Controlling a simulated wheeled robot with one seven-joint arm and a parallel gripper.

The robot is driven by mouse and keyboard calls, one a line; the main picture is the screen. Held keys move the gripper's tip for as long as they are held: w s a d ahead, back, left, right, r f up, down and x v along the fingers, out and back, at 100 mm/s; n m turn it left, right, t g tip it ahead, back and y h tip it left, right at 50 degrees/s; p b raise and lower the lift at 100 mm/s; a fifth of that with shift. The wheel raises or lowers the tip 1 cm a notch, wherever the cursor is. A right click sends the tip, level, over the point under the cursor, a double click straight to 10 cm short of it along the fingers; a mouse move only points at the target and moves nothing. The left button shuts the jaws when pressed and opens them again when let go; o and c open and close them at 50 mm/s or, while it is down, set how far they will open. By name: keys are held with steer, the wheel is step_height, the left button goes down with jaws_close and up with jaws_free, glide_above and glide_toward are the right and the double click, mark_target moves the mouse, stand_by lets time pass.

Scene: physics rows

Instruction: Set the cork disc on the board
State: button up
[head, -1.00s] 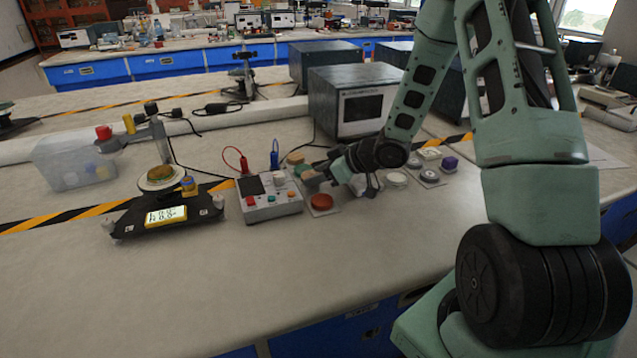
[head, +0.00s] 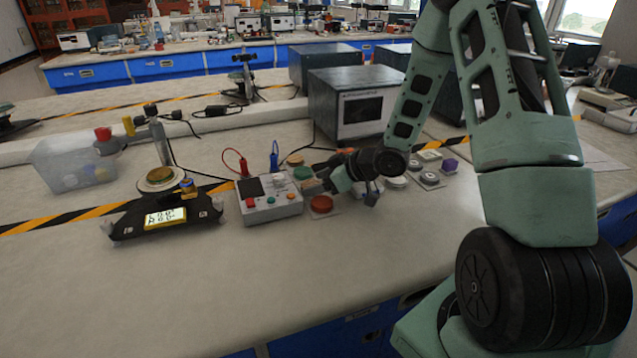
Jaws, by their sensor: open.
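A small tan disc (head: 295,159), cork-coloured, lies behind the grey control box, close to a green disc (head: 303,172). I cannot tell for sure that it is the cork disc; a brownish-gold disc (head: 160,174) also sits on the round pan of the balance. My gripper (head: 318,180) is open, low over the bench just right of the control box, beside the green disc. Its fingers are small and partly hidden by my wrist. A red-brown disc (head: 321,203) lies on a thin square plate in front of it. I cannot make out which plate is the board.
The grey control box (head: 268,198) with red and blue leads stands left of my gripper. The black balance (head: 165,217) and a clear bin (head: 75,165) are farther left. A dark instrument (head: 350,100) stands behind. White discs and a purple piece (head: 450,165) lie right. The front bench is clear.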

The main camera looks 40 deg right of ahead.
steer(key=p+v, duration=0.2)
steer(key=v, duration=1)
steer(key=w+a+h, duration=0.1)
steer(key=a, duration=0.2)
steer(key=w+a+r+g, duration=0.1)
steer(key=a, duration=0.2)
steer(key=w+a+h, duration=0.1)
steer(key=a, duration=0.2)
steer(key=shift+w+a+r+n+g+h, duration=0.15)
steer(key=shift+w+r+n+g+h, duration=0.15)
steer(key=shift+w+r+g, duration=0.1)
steer(key=s+a+r+g+h, duration=0.1)
steer(key=s+a+g, duration=0.1)
steer(key=s+a, duration=0.5)
steer(key=s+a+r+g+h, duration=0.15)
steer(key=s+a, duration=0.25)
steer(key=a, duration=0.5)
steer(key=s+a+r+g, duration=0.1)
steer(key=s+a+g, duration=0.1)
steer(key=s, duration=0.5)
steer(key=s+a+r+n+g, duration=0.1)
steer(key=s+a, duration=0.3)
steer(key=s, duration=0.4)
steer(key=shift+a+g, duration=0.3)
steer(key=shift+g, duration=0.45)
step_height(320, 180, up, 6)
steer(key=p, duration=0.5)
steer(key=shift+w+p, duration=0.1)
steer(key=shift+p, duration=0.2)
